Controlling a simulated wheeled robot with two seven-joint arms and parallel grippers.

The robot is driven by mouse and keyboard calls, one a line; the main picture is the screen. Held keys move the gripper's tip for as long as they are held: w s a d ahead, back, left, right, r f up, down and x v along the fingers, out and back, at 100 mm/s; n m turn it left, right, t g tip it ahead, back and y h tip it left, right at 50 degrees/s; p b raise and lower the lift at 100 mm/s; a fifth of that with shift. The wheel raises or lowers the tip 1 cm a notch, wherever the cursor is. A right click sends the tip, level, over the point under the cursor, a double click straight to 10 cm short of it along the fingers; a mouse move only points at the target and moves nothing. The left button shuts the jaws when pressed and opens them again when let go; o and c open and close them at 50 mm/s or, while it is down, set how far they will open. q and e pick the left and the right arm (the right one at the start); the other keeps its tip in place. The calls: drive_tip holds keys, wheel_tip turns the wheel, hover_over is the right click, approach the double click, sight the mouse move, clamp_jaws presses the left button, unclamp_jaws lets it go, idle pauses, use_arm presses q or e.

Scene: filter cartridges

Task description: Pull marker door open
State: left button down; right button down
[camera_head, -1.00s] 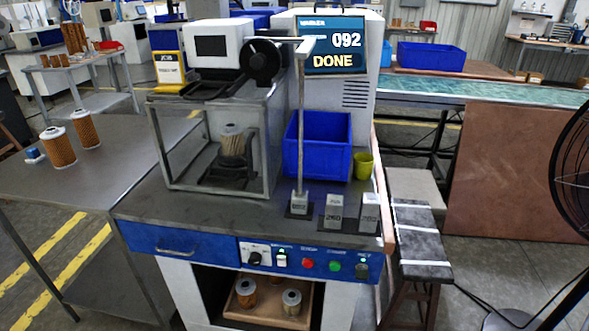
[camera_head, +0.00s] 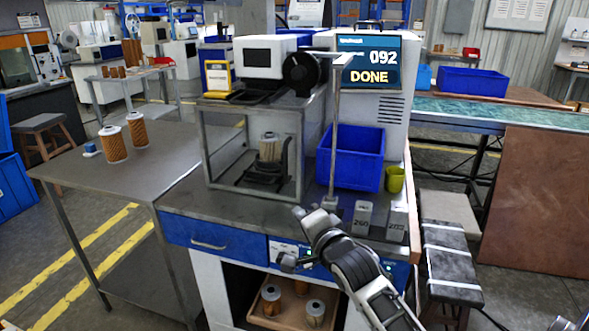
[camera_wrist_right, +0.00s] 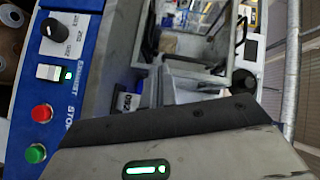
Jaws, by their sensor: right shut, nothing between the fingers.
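The marker (camera_head: 264,57) stands on the bench over a metal-framed, see-through enclosure (camera_head: 298,150). The door is part of this enclosure; its front frame looks in place, and I cannot clearly make out a handle. A pleated filter cartridge (camera_head: 269,150) stands upright on a dark holder inside. My right gripper (camera_head: 303,214) is shut and empty, in front of and to the right of the enclosure's lower right corner, apart from it. My left gripper is out of view.
A thin post (camera_head: 335,140) and a blue bin (camera_head: 362,158) stand right of the enclosure. Grey numbered blocks (camera_head: 362,217) and a yellow-green cup (camera_head: 395,179) are close by. The screen (camera_head: 371,64) reads 092 DONE. A side table (camera_head: 90,170) holds two orange cartridges.

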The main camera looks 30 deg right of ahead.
sight(296, 162)
drive_tip(key=w+d+r+m+t+h, duration=0.1)
drive_tip(key=w+d+r+m+h, duration=0.1)
drive_tip(key=w+d+r+m, duration=0.25)
drive_tip(key=shift+m, duration=0.25)
drive_tip(key=x, duration=0.2)
drive_tip(key=r+x, duration=0.1)
drive_tip(key=x, duration=0.5)
drive_tip(key=shift+r, duration=0.25)
drive_tip(key=shift+s, duration=0.1)
drive_tip(key=shift+a, duration=0.1)
